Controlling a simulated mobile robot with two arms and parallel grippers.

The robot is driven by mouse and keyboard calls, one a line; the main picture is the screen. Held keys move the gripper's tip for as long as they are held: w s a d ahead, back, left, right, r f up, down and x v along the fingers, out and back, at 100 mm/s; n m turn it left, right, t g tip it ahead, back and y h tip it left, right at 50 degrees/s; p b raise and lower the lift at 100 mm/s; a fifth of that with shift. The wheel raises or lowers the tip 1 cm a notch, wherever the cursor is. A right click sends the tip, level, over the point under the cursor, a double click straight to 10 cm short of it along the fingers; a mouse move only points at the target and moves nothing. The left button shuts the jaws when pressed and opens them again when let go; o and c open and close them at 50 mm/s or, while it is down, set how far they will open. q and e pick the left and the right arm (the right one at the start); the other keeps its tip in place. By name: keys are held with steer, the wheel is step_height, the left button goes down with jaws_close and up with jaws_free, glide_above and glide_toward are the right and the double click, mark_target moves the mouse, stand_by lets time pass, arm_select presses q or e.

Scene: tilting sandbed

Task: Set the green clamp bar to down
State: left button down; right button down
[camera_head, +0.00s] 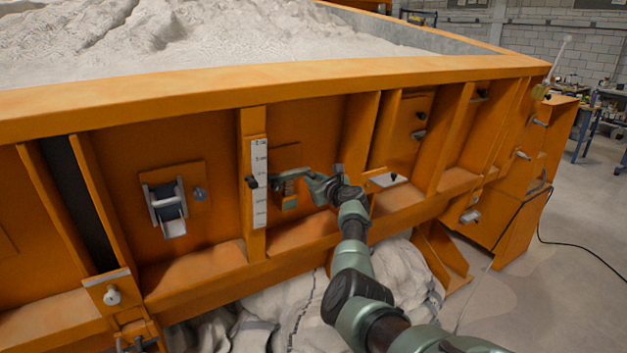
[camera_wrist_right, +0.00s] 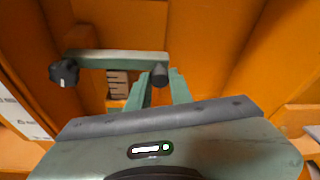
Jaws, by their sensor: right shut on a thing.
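The green clamp bar (camera_head: 290,173) lies roughly level across the orange side panel of the sandbed. In the right wrist view the bar (camera_wrist_right: 118,59) has a black round knob (camera_wrist_right: 64,72) at its left end and a dark cylindrical grip (camera_wrist_right: 160,74) at its right end. My right gripper (camera_head: 308,181) is at the bar's right end. In the wrist view its two green fingers (camera_wrist_right: 161,86) are shut on the dark grip, one on each side. A small block with pale stripes (camera_wrist_right: 118,84) shows below the bar. My left gripper is out of view.
A white scale strip (camera_head: 259,183) is on the rib to the left. A grey latch (camera_head: 167,208) sits farther left. Upright orange ribs (camera_head: 359,135) and a lower ledge (camera_head: 205,267) frame the panel. Sand (camera_head: 200,35) fills the bed above. Open floor (camera_head: 560,270) lies right.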

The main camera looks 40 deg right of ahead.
steer(key=shift+a+f, duration=0.1)
steer(key=shift+f, duration=0.1)
steer(key=c, duration=1.6)
jaws_free()
steer(key=shift+o, duration=0.3)
steer(key=v, duration=0.7)
steer(key=shift+s, duration=0.3)
steer(key=shift+a, duration=0.1)
